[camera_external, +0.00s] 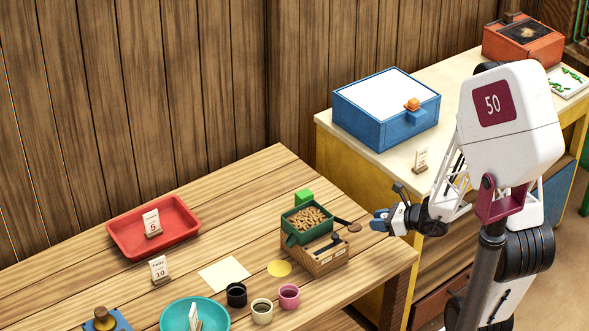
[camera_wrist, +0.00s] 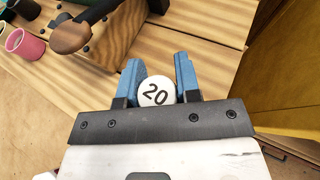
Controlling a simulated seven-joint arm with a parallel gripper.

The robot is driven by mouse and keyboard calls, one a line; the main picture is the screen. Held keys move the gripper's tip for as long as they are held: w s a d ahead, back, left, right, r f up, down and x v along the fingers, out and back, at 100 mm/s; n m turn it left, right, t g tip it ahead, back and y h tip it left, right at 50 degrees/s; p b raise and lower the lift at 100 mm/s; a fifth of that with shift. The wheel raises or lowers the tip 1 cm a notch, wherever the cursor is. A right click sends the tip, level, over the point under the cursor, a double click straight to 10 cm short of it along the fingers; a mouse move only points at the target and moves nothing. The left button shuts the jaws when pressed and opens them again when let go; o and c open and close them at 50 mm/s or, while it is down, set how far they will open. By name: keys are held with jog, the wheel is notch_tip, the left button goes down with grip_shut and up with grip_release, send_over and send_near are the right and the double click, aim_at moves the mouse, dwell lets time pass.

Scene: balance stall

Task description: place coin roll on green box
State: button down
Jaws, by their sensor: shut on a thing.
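My gripper (camera_external: 380,221) hangs beside the right end of the wooden table, with blue fingers. In the wrist view, my gripper (camera_wrist: 157,66) is shut on the coin roll (camera_wrist: 155,91), whose round white end reads 20. The roll's length is hidden, and I cannot make it out in the external view. A darker green tray-like box (camera_external: 291,239), full of peanut-like pieces, sits on that stand. My gripper is right of both and apart from them.
Small cups (camera_external: 289,296), a teal bowl (camera_external: 180,312) and a red tray (camera_external: 124,237) stand left. A blue box (camera_external: 372,131) is on the counter behind.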

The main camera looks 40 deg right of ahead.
jog(key=w+a+r, duration=0.2)
jog(key=w+r, duration=0.1)
jog(key=w, duration=0.6)
jog(key=w+a+r+n+y, duration=0.1)
jog(key=w+a+r, duration=0.2)
jog(key=w, duration=0.6)
jog(key=w+a+r+g+y, duration=0.1)
jog(key=w+a+r, duration=0.2)
jog(key=w, duration=0.6)
jog(key=shift+r+n, duration=0.4)
jog(key=shift+r, duration=0.25)
jog(key=shift+w, duration=0.1)
send_over(299, 193)
jog(key=shift+w+f, duration=0.1)
jog(key=shift+f, duration=3.05)
jog(key=shift+f, duration=1.9)
jog(key=shift+f, duration=0.1)
